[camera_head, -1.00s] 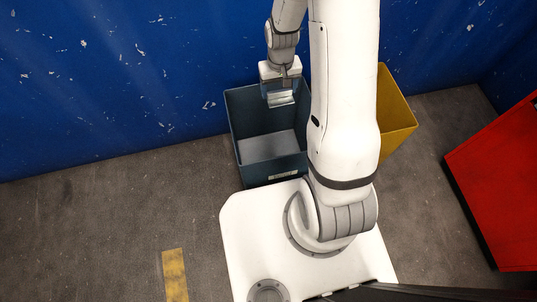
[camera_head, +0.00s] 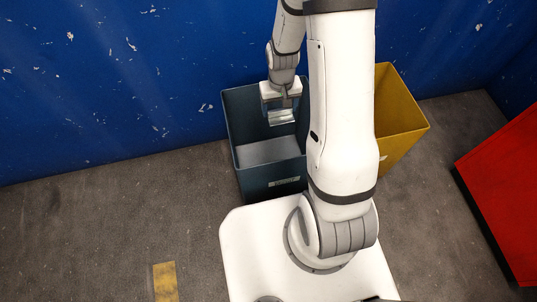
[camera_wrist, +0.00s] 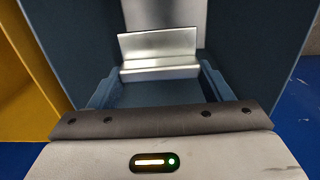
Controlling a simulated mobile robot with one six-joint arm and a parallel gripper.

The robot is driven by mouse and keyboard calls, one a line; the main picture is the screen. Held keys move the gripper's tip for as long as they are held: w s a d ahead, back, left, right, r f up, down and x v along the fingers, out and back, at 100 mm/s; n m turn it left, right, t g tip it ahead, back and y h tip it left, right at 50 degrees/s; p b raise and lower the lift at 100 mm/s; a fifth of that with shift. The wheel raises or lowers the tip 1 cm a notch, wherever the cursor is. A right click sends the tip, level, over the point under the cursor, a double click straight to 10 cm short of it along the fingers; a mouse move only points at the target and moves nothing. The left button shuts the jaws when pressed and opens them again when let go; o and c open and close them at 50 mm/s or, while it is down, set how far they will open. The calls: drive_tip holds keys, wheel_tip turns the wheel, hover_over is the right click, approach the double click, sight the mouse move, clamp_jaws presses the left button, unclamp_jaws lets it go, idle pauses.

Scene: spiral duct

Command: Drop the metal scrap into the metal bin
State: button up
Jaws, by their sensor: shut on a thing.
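The metal scrap (camera_head: 281,117) is a shiny, bent silver piece. It also shows in the wrist view (camera_wrist: 158,48), held between the blue-grey fingers. My gripper (camera_head: 281,108) is shut on it, over the opening of the blue-grey bin (camera_head: 270,180). The bin has a small label on its front that I cannot read, and a bare grey floor shows inside. Its walls surround the scrap in the wrist view (camera_wrist: 245,45). My arm hides the bin's right side. I cannot tell exactly how deep the scrap hangs.
A yellow bin (camera_head: 400,115) stands right of the blue-grey bin, partly behind my arm. A red box-like object (camera_head: 505,190) is at the far right. A blue wall (camera_head: 110,80) rises behind the bins. The floor (camera_head: 110,200) at the left is clear.

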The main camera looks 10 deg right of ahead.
drive_tip(key=o, duration=1.1)
drive_tip(key=shift+r+p, duration=1.7)
drive_tip(key=shift+r, duration=2.2)
drive_tip(key=shift+r, duration=0.1)
